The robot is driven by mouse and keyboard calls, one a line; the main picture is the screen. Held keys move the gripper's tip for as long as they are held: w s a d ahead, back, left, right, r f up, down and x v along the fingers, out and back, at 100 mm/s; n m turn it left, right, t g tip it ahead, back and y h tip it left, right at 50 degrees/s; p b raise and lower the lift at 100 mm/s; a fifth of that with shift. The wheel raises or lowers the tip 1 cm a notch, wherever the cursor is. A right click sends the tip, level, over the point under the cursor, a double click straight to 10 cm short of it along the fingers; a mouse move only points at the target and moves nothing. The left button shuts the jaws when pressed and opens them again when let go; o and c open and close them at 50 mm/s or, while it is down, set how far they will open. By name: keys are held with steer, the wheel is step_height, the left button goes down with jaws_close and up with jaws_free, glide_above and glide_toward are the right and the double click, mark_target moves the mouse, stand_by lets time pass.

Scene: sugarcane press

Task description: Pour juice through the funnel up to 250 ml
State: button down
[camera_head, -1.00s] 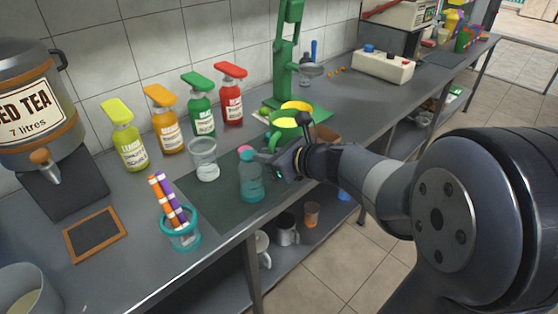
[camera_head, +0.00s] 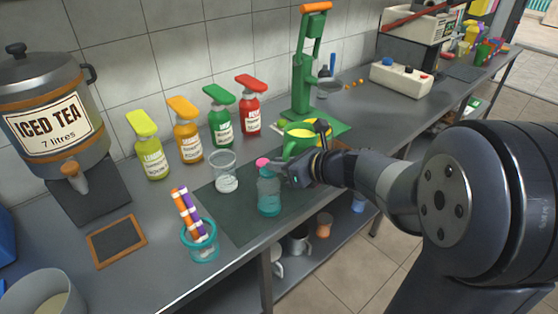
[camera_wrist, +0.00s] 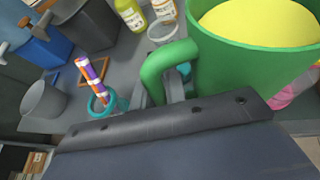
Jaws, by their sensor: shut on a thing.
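A green jug (camera_head: 292,147) full of yellow juice is by my gripper (camera_head: 291,170). In the wrist view my gripper (camera_wrist: 178,84) is shut on the jug's green handle (camera_wrist: 157,62), and the jug (camera_wrist: 225,50) looks about upright. A teal bottle (camera_head: 269,196) stands on the dark mat, with a pink funnel (camera_head: 263,162) at its top, just left of my gripper. The level inside the bottle and its marks are too small to read. A pink patch shows under the jug in the wrist view; I cannot tell whether it is the funnel.
A clear cup (camera_head: 225,178) stands left of the bottle, and a teal cup of striped straws (camera_head: 200,245) nearer the front. Several pump bottles line the wall. A green press (camera_head: 300,85) stands behind the jug. The mat's (camera_head: 235,220) front part is clear.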

steer(key=shift+m+g+y, duration=0.4)
steer(key=shift+m+g, duration=0.3)
steer(key=shift+m, duration=0.2)
steer(key=r+p, duration=0.1)
steer(key=p, duration=0.2)
steer(key=w+r+p, duration=0.1)
steer(key=r+p, duration=0.1)
steer(key=p, duration=0.1)
steer(key=r+p, duration=0.2)
steer(key=p, duration=0.1)
steer(key=shift+w+d+r, duration=0.2)
steer(key=shift+d+r, duration=0.05)
steer(key=shift+d, duration=0.15)
steer(key=shift+r, duration=0.1)
steer(key=shift+w+d+r+p, duration=0.15)
steer(key=shift+r+p, duration=0.15)
steer(key=shift+p, duration=0.55)
steer(key=shift+p, duration=0.35)
steer(key=shift+r, duration=0.1)
steer(key=shift+r+m+g+p, duration=0.3)
steer(key=shift+m+p, duration=0.1)
steer(key=shift+p, duration=0.35)
steer(key=shift+r+p, duration=0.15)
steer(key=shift+p, duration=0.4)
steer(key=shift+w+d+r+m+g+y+p, duration=0.1)
steer(key=shift+r+m+g+y+p, duration=0.25)
steer(key=shift+p, duration=1.15)
